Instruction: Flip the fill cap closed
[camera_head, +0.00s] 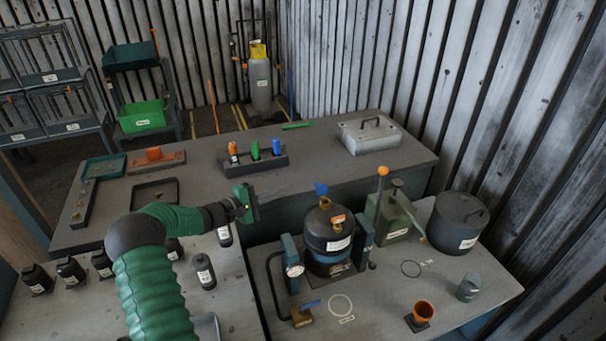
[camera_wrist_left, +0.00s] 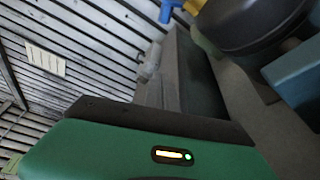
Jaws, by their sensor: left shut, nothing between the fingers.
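The black round housing (camera_head: 328,245) stands upright on the right-hand bench between two blue-grey side posts. On its top are a blue handle (camera_head: 321,188) and an orange part (camera_head: 325,203); a second orange piece (camera_head: 337,220) is on its near upper side. I cannot tell which of these is the fill cap, or how the cap stands. My left gripper (camera_head: 247,203) is shut and empty, left of the housing and apart from it. In the left wrist view, the housing (camera_wrist_left: 245,25) and blue handle (camera_wrist_left: 170,9) show at the upper right, beyond my green gripper body.
A green hand pump (camera_head: 396,215) with an orange-knobbed lever stands right of the housing. A dark lidded pot (camera_head: 458,222), an orange cup (camera_head: 423,312) and a grey cup (camera_head: 468,287) are further right. A rack of coloured bottles (camera_head: 254,160) stands behind my gripper.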

